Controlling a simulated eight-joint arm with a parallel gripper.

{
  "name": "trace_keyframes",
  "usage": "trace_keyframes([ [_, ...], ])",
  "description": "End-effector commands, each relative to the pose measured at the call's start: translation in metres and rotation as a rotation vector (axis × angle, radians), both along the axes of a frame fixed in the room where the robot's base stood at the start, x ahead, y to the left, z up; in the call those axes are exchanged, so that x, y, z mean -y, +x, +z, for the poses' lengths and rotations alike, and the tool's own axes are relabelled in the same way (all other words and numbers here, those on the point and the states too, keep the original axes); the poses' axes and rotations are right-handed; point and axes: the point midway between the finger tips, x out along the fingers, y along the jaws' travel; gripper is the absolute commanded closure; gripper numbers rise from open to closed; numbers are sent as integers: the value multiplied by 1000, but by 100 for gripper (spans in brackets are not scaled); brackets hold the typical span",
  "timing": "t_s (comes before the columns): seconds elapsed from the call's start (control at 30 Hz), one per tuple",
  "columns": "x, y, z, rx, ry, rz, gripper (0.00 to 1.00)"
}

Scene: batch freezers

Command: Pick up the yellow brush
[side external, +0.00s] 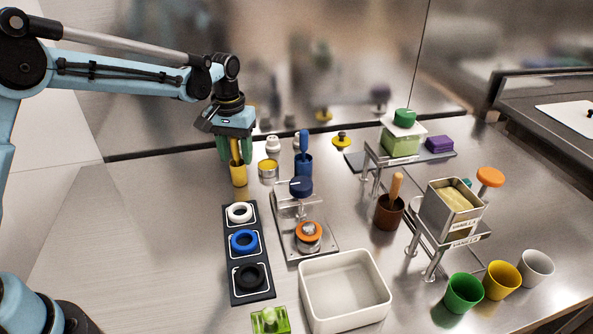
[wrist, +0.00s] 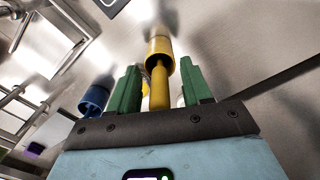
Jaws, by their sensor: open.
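The yellow brush (side external: 235,149) stands with its handle up in a yellow cup (side external: 238,176) at the back left of the steel counter. The handle also shows in the wrist view (wrist: 159,88), with the cup (wrist: 158,46) beyond it. My gripper (side external: 236,158) points down over the cup. Its green fingers are open, one on each side of the handle, and in the wrist view (wrist: 162,78) gaps show between the handle and the fingers. The brush's lower end is hidden inside the cup.
A black tray (side external: 231,212) with coloured rings lies in front. A steel backsplash (side external: 180,120) rises close behind. The counter left of the cup is clear.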

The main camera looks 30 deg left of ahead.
Motion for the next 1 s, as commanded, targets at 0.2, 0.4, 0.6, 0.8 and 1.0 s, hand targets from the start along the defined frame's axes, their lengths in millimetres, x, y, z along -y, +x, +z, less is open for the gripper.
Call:
trace_keyframes([
  [0.2,0,0,0,0,0,0,77],
  [0.4,0,0,1,0,0,0,100],
  [0.6,0,0,1,0,0,0,100],
  [0.8,0,0,8,0,0,0,100],
  [1.0,0,0,30,0,0,0,100],
])
